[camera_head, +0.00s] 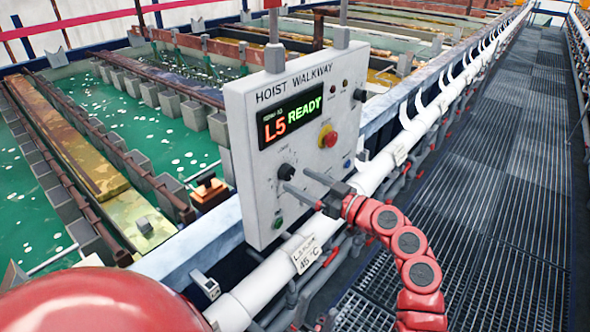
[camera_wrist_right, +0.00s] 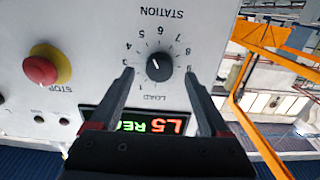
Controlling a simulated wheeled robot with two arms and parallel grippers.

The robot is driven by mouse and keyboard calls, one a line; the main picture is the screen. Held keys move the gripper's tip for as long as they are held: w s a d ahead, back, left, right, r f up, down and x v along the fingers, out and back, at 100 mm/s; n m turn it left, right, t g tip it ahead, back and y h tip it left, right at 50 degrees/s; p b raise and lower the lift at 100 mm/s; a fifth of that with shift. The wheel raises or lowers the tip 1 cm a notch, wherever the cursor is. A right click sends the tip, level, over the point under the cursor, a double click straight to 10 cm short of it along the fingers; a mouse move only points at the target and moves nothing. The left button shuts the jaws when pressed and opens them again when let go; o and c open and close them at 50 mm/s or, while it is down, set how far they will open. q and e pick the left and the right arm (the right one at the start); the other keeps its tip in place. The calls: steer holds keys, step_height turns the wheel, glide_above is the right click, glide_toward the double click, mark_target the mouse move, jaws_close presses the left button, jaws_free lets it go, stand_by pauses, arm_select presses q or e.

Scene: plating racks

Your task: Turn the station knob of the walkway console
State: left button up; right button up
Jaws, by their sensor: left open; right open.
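The walkway console (camera_head: 250,105) is a pale upright box labelled HOIST WALKWAY, with a display (camera_head: 292,116) reading L5 READY. Its black station knob (camera_head: 287,172) is low on the face. In the right wrist view, upside down, the knob (camera_wrist_right: 159,67) sits in a numbered dial with STATION and LOAD lettering. Its white mark points toward the upper left there. My right gripper (camera_head: 295,179) is open at the knob; its fingertips (camera_wrist_right: 159,74) lie on either side with gaps. Contact with the panel cannot be told. My left gripper is not in view.
A red stop button (camera_head: 328,138) on a yellow base, a green button (camera_head: 278,222) and another black knob (camera_head: 360,95) are on the console. White pipes (camera_head: 395,148) run beside it. A grated walkway (camera_head: 510,170) lies right; green tanks (camera_head: 160,140) lie left.

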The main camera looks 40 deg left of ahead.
mark_target(287, 173)
steer(key=shift+w+a, duration=0.15)
steer(key=shift+a, duration=1.25)
jaws_close()
